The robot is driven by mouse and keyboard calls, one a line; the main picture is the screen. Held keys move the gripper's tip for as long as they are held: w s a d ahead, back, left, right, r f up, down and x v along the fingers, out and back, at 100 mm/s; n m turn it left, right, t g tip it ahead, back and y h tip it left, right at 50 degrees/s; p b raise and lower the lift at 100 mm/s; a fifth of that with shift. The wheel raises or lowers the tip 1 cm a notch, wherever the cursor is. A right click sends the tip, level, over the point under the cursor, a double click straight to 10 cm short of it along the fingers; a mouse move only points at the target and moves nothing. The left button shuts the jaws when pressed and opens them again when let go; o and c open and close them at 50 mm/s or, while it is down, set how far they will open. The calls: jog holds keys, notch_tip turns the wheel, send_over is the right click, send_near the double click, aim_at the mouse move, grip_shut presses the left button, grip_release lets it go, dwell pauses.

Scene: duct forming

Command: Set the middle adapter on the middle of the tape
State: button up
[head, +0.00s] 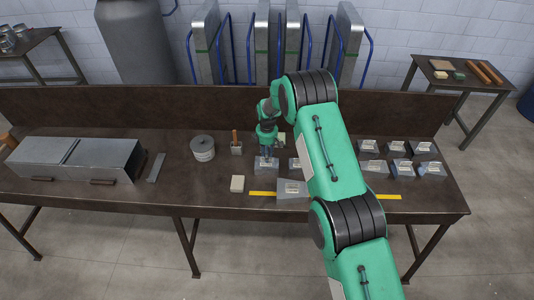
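A yellow tape strip (263,194) runs along the front of the bench; my arm hides its middle, and its right end shows beyond the arm. A grey metal adapter (292,189) sits on the tape's left part. My gripper (267,155) points down at another grey adapter (266,166) behind the tape's left end. The fingers are too small to tell whether they are open or shut on it. A further adapter (295,163) stands just right of it, partly hidden by my arm. I cannot tell which is the middle adapter.
Several adapters (402,168) stand in two rows at the bench's right. A large metal box (105,158) fills the left end.

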jog(key=shift+f+b, duration=0.4)
jog(key=shift+f, duration=0.45)
grip_shut()
jog(key=shift+r, duration=0.1)
jog(key=shift+r+p, duration=0.95)
jog(key=shift+r, duration=3.45)
jog(key=shift+d, duration=0.1)
